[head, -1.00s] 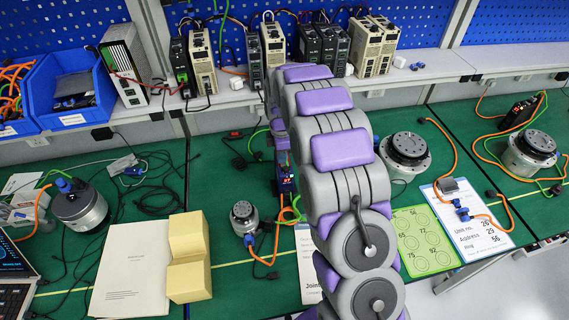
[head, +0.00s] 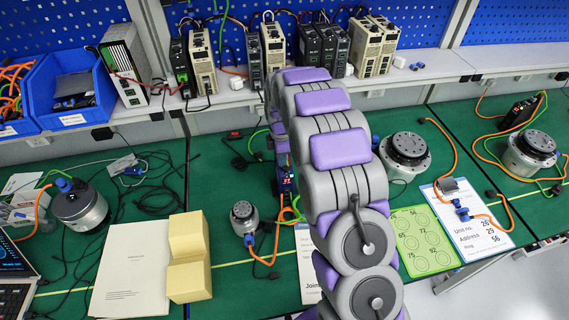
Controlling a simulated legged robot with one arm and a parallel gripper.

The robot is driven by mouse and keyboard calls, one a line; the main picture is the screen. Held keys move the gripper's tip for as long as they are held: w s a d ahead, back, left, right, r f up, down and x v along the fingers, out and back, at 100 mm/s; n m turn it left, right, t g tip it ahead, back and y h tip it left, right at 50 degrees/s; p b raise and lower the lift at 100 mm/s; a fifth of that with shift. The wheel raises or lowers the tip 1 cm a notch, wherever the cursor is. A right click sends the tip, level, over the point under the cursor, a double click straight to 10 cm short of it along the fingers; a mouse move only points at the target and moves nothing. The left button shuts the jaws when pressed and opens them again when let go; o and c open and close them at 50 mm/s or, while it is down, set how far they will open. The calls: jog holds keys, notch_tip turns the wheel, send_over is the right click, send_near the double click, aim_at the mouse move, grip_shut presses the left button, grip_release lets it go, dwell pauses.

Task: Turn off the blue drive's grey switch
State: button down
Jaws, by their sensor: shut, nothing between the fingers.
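The blue drive (head: 287,184) is a small upright unit with a red lit display. It stands on the green bench mat just left of my arm, which covers part of it. I cannot make out its grey switch. My grey and purple arm rises from the bottom right and bends over toward the drive. Its far links hang down behind the near ones, around the top of the drive. My gripper is hidden behind my own arm, so I cannot see its fingers or whether it touches the drive.
A small round actuator (head: 243,217) with orange and blue cables sits left of the drive. Yellow blocks (head: 188,256) and a white booklet (head: 131,266) lie further left. Larger actuators (head: 407,152) stand on the right. Several drives line the shelf (head: 233,97) behind.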

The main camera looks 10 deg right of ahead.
jog(key=shift+f, duration=0.2)
dwell(0.3)
jog(key=shift+r+p, duration=1.5)
jog(key=shift+r, duration=2)
